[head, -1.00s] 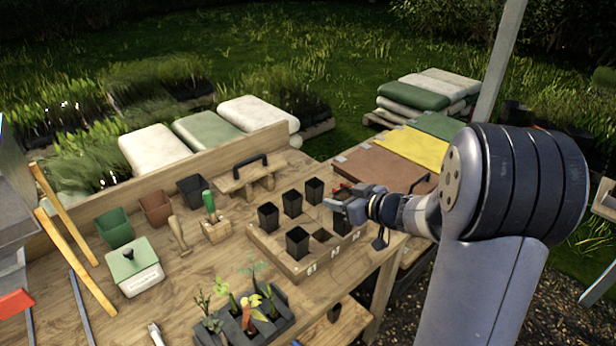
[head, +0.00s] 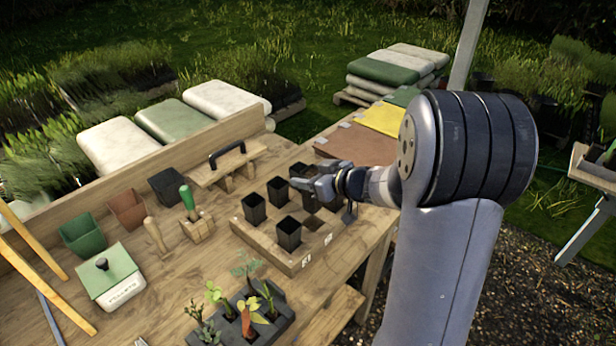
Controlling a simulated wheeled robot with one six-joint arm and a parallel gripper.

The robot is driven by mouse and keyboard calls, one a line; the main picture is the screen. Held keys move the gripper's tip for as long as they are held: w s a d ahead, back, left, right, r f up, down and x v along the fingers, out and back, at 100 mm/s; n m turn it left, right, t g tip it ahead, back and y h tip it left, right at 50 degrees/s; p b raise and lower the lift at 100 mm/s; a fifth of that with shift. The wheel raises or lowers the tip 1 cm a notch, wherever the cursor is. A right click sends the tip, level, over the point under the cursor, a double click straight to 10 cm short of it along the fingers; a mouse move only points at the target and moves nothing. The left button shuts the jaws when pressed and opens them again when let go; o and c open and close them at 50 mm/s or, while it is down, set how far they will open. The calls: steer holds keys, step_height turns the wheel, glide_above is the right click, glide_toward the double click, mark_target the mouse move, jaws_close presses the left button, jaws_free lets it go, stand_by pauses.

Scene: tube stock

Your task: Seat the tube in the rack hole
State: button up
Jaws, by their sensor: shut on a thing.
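The rack (head: 262,245) is a low wooden block on the bench with white labels on its front edge. Black square tubes stand in it, among them one at the left (head: 254,209), one in the middle of the back row (head: 277,191) and one at the front (head: 289,234). An empty square hole (head: 312,223) shows right of the front tube. My gripper (head: 312,185) is over the right part of the rack, shut on a dark tube (head: 307,201) that is mostly hidden by the jaws. I cannot tell how far above the rack its bottom is.
A planter with seedlings (head: 240,322) stands in front of the rack. A wooden float with a dark handle (head: 226,166) lies behind it. A green-handled tool (head: 190,205), pots and a lidded box (head: 110,275) are to the left. Bare bench lies between.

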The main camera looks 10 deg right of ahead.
steer(key=shift+f+b, duration=1.75)
steer(key=shift+f, duration=0.05)
steer(key=shift+f+b, duration=0.45)
steer(key=shift+f, duration=0.9)
steer(key=shift+d+p, duration=0.1)
steer(key=shift+p, duration=0.25)
steer(key=shift+f, duration=0.2)
steer(key=shift+f+b, duration=0.35)
steer(key=shift+f, duration=0.2)
steer(key=shift+f, duration=0.15)
steer(key=shift+f+b, duration=0.5)
steer(key=shift+f, duration=0.25)
steer(key=shift+f+p, duration=0.3)
steer(key=shift+f, duration=0.3)
stand_by(0.8)
